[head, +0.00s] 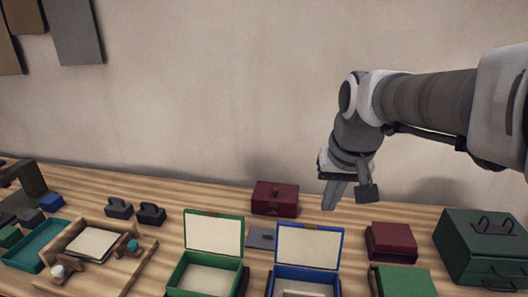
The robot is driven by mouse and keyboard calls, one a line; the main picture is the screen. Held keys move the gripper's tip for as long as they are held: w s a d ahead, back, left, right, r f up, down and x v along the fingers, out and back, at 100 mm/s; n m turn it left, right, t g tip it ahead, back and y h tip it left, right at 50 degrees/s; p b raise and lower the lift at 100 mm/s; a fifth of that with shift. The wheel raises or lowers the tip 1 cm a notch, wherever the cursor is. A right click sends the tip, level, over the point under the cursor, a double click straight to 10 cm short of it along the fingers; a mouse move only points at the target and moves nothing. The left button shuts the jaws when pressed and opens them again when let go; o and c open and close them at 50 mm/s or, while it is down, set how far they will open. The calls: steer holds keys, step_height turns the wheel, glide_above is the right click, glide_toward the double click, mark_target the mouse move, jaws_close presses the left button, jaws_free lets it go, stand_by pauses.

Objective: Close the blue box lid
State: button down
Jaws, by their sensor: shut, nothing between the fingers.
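The blue box (304,275) stands at the front edge of the picture, right of centre. Its lid (309,248) is open and upright, with a cream inner face and a blue rim. Something pale shows inside the box, too cut off to name. My gripper (329,208) is shut and empty. In the picture it appears just above and right of the blue lid's top edge, pointing down. I cannot tell its exact depth relative to the lid, and I see no contact.
A green box (212,233) with its lid up stands left of the blue box. A closed dark red box (274,198) sits behind. To the right are another red box (392,240), a green book-like box (404,282) and a large green case (483,246). A wooden tray (134,268) lies left.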

steer(key=g, duration=0.1)
glide_above(308, 243)
steer(key=d, duration=0.1)
steer(key=s+x, duration=0.1)
steer(key=x, duration=0.3)
steer(key=w+d+f+m+g, duration=0.1)
steer(key=w+f+g, duration=0.1)
steer(key=w+f, duration=0.7)
steer(key=s+f, duration=0.3)
steer(key=f, duration=0.5)
steer(key=shift+a+f, duration=0.3)
steer(key=shift+f, duration=0.05)
steer(key=shift+s+t+b, duration=0.25)
steer(key=shift+t+b, duration=0.05)
steer(key=shift+b, duration=0.2)
